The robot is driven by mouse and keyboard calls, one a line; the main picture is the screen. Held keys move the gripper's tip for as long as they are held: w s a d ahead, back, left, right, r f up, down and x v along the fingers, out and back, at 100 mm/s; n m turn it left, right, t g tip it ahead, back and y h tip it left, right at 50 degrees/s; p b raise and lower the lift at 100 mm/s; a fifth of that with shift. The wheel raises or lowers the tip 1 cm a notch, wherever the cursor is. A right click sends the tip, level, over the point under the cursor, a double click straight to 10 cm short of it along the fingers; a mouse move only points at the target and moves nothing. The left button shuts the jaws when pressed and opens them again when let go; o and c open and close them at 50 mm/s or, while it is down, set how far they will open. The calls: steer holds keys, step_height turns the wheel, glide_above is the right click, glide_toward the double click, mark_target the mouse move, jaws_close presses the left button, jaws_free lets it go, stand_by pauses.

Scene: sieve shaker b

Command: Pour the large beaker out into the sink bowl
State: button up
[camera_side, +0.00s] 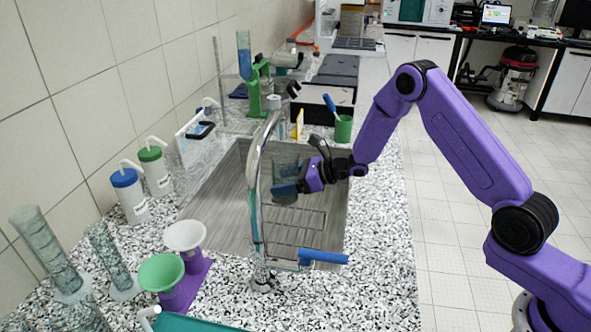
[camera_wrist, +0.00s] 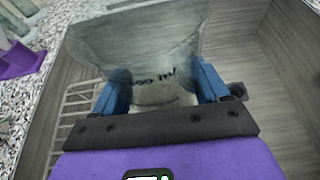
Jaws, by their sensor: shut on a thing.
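The large beaker (camera_side: 287,162) is clear glass and hangs over the sink bowl (camera_side: 222,200) in the side view. My gripper (camera_side: 284,188) is shut on it, with blue fingers on its sides. In the wrist view the beaker (camera_wrist: 140,45) fills the top middle, with dark volume lettering on its wall, between the fingers of my gripper (camera_wrist: 160,88). The grey sink bowl (camera_wrist: 262,75) shows around and below it. I cannot tell whether the beaker is tilted or how much liquid it holds.
Bottles (camera_side: 130,195), funnels (camera_side: 185,236) and cylinders stand left of the sink. A green cup (camera_side: 343,128) stands behind it.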

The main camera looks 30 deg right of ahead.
steer(key=shift+r, duration=0.1)
stand_by(0.3)
steer(key=shift+w+d+r+m+g+y, duration=0.15)
steer(key=shift+d+r+m+g+y, duration=0.15)
steer(key=shift+m, duration=0.4)
steer(key=shift+w+d+f+m+g+y, duration=0.2)
steer(key=shift+f+m+g+y, duration=0.1)
steer(key=shift+m, duration=0.2)
steer(key=shift+w+d+f+m+g+y, duration=0.1)
steer(key=shift+w+f+m+g+y, duration=0.15)
steer(key=shift+m, duration=0.25)
steer(key=shift+w+d+f+m+g+y, duration=0.3)
steer(key=shift+m+y, duration=0.25)
steer(key=shift+m, duration=0.25)
steer(key=shift+r+m+y, duration=0.4)
steer(key=shift+r+m, duration=0.3)
steer(key=shift+s+a+f+m+g+y, duration=0.1)
steer(key=shift+m+g+y, duration=0.15)
steer(key=shift+m, duration=0.2)
steer(key=shift+s+f+m+g+y, duration=0.1)
steer(key=shift+m+y, duration=0.25)
steer(key=shift+m, duration=0.1)
steer(key=shift+w+f+m+y, duration=0.15)
steer(key=shift+m+y, duration=0.25)
steer(key=shift+m, duration=0.5)
steer(key=shift+w+d+f+m+y, duration=0.15)
steer(key=shift+w+d+m+y, duration=0.3)
steer(key=shift+m, duration=0.45)
